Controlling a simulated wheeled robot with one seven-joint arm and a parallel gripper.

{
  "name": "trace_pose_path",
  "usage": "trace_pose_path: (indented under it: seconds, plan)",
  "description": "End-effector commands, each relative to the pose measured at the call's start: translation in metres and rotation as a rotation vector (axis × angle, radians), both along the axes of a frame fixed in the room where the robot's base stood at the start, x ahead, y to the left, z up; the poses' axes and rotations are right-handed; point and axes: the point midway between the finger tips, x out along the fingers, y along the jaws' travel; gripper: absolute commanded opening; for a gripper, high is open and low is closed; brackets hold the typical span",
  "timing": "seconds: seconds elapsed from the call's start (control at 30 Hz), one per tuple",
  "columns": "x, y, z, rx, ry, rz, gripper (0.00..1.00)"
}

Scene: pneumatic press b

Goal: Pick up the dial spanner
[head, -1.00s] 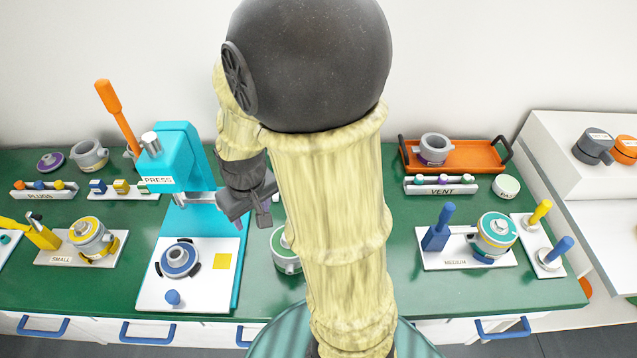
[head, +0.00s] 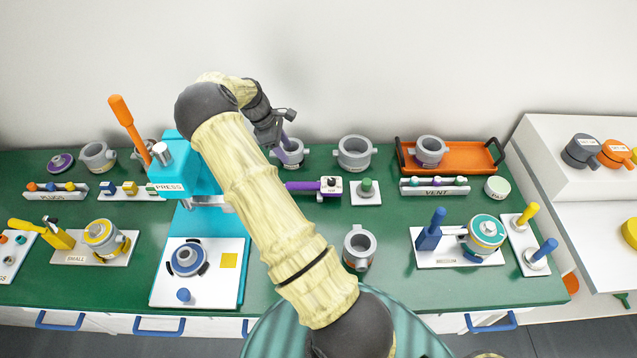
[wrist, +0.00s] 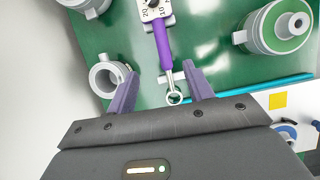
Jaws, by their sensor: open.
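The dial spanner (head: 302,186) lies on the green bench, with a purple handle and a light dial block at its right end. Its left end is hidden behind my arm in the head view. In the wrist view the spanner (wrist: 163,45) shows its dial at the top and a metal ring end (wrist: 174,98) pointing toward my gripper. My gripper (wrist: 161,72) is open and empty, its two purple-grey fingers to either side of the handle's lower part as seen from above. In the head view my gripper (head: 287,140) is above the back of the bench.
Grey pots (head: 354,153) stand behind the spanner, and another open pot (head: 358,248) is in front. A green-knobbed plate (head: 366,192) sits just right of the dial. The turquoise press (head: 180,165) with its orange lever stands left. An orange tray (head: 470,156) is at back right.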

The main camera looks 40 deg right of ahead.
Motion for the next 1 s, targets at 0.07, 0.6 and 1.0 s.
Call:
trace_pose_path:
  seconds: [0.07, 0.6, 1.0]
  plan:
    - [0.002, -0.001, -0.001, -0.002, 0.01, 0.015, 0.52]
    - [-0.007, -0.01, -0.025, -0.002, 0.013, 0.011, 0.52]
    - [-0.023, -0.03, -0.085, -0.003, 0.013, 0.012, 0.52]
